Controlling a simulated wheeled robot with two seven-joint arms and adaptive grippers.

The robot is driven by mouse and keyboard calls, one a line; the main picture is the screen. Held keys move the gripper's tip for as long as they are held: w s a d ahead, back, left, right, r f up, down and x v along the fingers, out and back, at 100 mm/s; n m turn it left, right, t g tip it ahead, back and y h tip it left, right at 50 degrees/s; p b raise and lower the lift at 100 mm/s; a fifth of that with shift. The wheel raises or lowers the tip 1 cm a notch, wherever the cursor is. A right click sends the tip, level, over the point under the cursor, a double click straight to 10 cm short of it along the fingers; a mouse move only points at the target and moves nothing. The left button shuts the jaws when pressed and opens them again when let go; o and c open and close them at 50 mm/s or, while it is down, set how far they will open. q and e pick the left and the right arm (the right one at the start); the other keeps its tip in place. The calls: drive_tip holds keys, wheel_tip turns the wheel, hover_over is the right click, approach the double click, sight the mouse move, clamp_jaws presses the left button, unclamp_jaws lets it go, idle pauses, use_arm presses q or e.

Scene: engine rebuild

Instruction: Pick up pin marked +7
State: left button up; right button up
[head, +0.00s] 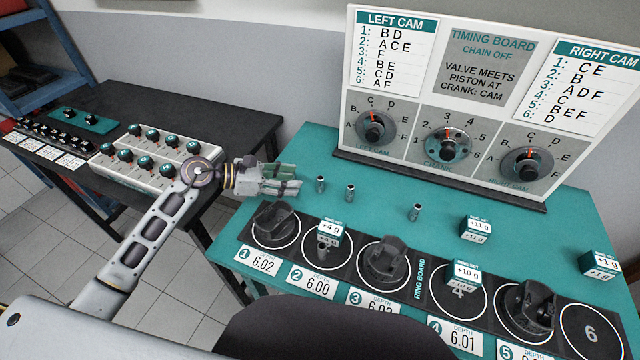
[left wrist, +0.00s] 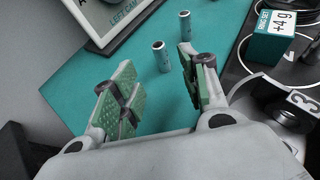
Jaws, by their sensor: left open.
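Three small metal pins stand upright on the teal table: a left pin (head: 320,184), a middle pin (head: 350,192) and a right pin (head: 415,212). No marking can be read on them, so I cannot tell which is +7. My left gripper (head: 297,178) is open and empty, just left of the left pin, low over the table. In the left wrist view, the nearer pin (left wrist: 162,58) shows beyond the gap between the green-padded fingers (left wrist: 156,72). A farther pin (left wrist: 187,26) shows by the right finger. My right gripper is not in view.
The ring board (head: 419,280) with numbered circles, pistons and ring-set boxes lies in front of the pins. A +4 g box (head: 330,232) stands near the gripper. The timing board (head: 448,105) rises behind. A knob tray (head: 157,160) sits on the black table at left.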

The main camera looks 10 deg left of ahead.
sight(320, 182)
use_arm(q)
drive_tip(key=x, duration=0.3)
drive_tip(key=shift+w+d+f, duration=0.15)
drive_tip(key=shift+d, duration=0.15)
drive_tip(key=shift+w+d+f, duration=0.2)
drive_tip(key=shift+d, duration=0.25)
drive_tip(key=shift+w+d+f, duration=0.1)
drive_tip(key=shift+d+f, duration=0.05)
drive_tip(key=shift+d, duration=0.1)
drive_tip(key=shift+p+x, duration=0.45)
drive_tip(key=shift+x, duration=1.3)
drive_tip(key=shift+w+d+f, duration=0.25)
drive_tip(key=shift+d, duration=0.15)
drive_tip(key=shift+f, duration=0.1)
clamp_jaws()
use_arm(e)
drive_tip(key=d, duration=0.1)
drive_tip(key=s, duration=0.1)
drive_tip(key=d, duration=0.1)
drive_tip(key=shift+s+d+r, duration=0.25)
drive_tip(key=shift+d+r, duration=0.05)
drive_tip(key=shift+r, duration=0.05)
